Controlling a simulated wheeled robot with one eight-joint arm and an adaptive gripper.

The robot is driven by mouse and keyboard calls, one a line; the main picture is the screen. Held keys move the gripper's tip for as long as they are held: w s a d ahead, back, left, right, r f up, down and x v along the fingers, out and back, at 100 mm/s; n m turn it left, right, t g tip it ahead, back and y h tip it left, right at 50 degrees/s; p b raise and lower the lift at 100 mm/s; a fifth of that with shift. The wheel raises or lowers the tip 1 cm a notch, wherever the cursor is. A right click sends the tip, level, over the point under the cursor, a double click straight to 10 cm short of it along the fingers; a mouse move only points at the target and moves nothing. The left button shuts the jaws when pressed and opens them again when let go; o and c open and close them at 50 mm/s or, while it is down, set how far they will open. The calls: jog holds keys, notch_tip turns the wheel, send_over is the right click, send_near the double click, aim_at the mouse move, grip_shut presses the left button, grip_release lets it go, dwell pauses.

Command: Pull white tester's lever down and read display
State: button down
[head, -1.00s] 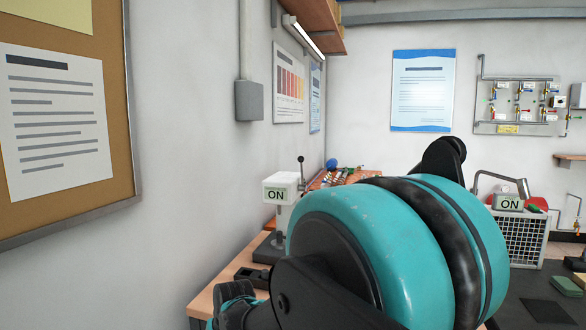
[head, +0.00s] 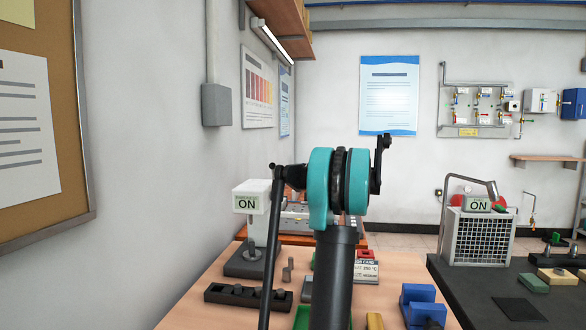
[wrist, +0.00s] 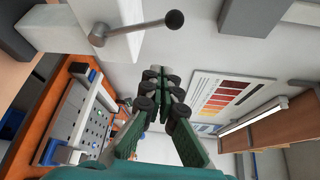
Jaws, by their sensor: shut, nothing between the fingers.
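The white tester (head: 252,197) stands near the wall at the left of the wooden bench, on a dark base (head: 252,260). My gripper (wrist: 160,86) is shut and empty, apart from the lever. In the head view, my arm hides the gripper.
The wall is close at left.

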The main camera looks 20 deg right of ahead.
jog(key=w+a, duration=0.6)
jog(key=shift+r, duration=0.15)
dwell(0.5)
jog(key=shift+a, duration=0.15)
